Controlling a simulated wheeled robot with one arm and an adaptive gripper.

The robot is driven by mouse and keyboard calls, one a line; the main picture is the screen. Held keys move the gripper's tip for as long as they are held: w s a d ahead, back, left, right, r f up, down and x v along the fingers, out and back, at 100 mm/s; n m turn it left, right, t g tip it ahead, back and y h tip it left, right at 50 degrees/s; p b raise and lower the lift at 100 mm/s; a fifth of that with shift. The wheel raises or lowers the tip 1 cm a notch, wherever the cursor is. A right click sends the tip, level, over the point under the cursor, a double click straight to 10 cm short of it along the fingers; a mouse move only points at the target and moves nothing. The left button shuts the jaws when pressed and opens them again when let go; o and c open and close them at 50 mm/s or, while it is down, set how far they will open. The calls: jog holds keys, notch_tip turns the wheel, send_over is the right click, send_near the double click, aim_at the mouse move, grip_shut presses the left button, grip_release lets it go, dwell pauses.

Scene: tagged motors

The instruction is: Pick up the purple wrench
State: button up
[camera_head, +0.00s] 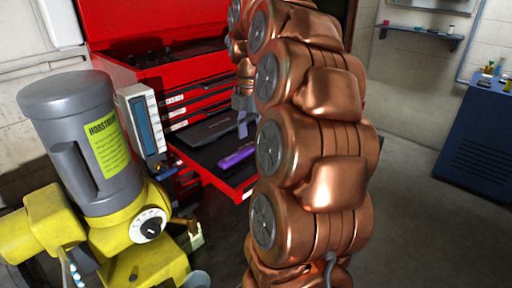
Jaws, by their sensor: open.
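A purple object (237,157), which looks like the purple wrench, lies on the dark lining of an open red drawer (238,192). It is small in the picture, and its exact shape is hard to make out. My copper arm rises in front and bends over at the top. My gripper (243,112) points down over the drawer, above and slightly right of the purple object, and looks apart from it. The gripper is open. Its fingertips are small and partly edged by my arm, and a greyish-purple strip shows at them.
A red tool chest (150,45) stands behind, with shut drawers above the open one. A dark flat item (212,128) lies deeper in the drawer. A grey and yellow motor (75,140) stands at left. A blue cabinet (480,135) is at right, with clear floor before it.

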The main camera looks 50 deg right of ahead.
aim_at(252, 146)
jog(key=shift+s+f, duration=0.15)
jog(key=shift+f, duration=0.45)
jog(key=shift+d+f+p, duration=0.15)
jog(key=shift+f+p, duration=0.25)
jog(key=shift+f, duration=0.2)
jog(key=shift+a+f, duration=0.2)
jog(key=shift+f, duration=0.1)
jog(key=shift+d, duration=0.1)
jog(key=shift+c, duration=0.4)
grip_shut()
